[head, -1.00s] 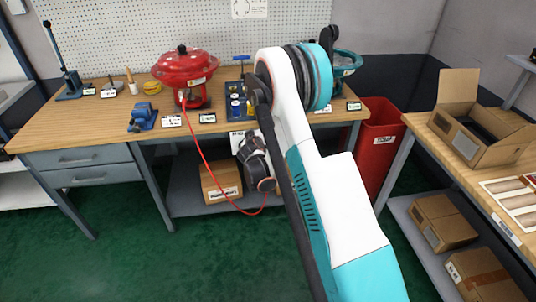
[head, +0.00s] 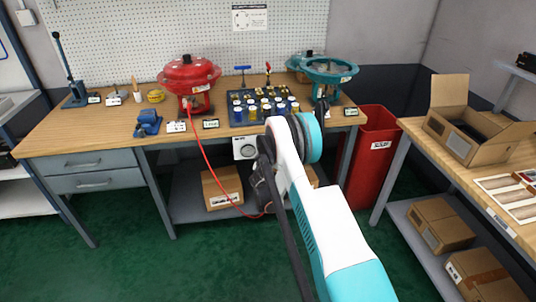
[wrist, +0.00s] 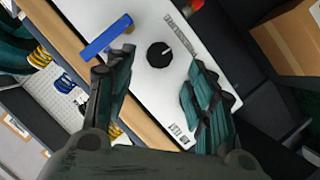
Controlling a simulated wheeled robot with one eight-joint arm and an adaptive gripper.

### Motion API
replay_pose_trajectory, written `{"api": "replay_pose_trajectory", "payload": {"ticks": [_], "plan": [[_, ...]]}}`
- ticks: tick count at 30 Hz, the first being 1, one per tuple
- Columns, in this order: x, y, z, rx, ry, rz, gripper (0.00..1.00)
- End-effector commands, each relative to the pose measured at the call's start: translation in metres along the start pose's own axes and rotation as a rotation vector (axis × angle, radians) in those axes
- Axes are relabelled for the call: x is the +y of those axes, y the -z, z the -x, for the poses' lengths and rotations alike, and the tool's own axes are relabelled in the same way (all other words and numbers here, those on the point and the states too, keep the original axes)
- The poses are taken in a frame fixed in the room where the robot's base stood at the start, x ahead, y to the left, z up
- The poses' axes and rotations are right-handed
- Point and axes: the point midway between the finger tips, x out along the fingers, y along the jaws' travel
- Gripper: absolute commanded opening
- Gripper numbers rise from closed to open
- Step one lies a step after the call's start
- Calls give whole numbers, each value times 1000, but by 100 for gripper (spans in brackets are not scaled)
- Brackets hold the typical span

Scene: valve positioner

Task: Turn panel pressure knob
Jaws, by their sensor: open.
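A small black knob (wrist: 160,54) with a white pointer line sits on a white panel (wrist: 172,100) in the wrist view. The panel also shows in the head view (head: 243,149), hung below the bench's front edge, partly hidden by my arm. My gripper (wrist: 158,82) is open and empty, its two dark fingers spread either side of the knob in the picture. It faces the panel and appears apart from the knob. A blue bar-shaped part (wrist: 107,38) lies left of the knob in the wrist view.
The wooden bench (head: 105,127) carries a red actuator (head: 188,77), a teal actuator (head: 332,75) and a tray of fittings (head: 262,109). A red hose (head: 212,165) hangs in front. A red bin (head: 372,150) stands right. Green floor in front is clear.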

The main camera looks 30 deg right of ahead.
Motion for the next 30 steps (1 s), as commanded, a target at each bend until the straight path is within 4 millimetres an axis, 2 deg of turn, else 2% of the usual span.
{"api": "replay_pose_trajectory", "payload": {"ticks": [3,9,15,22,23,28,30], "plan": [[-1,-2,-23,-1,-1,0,50],[0,-1,-49,-1,-1,0,50],[0,0,-58,0,0,0,50],[1,0,-58,0,0,0,50],[1,0,-58,0,0,0,48],[1,0,-58,-1,0,0,9],[1,0,-58,0,0,0,6]]}}
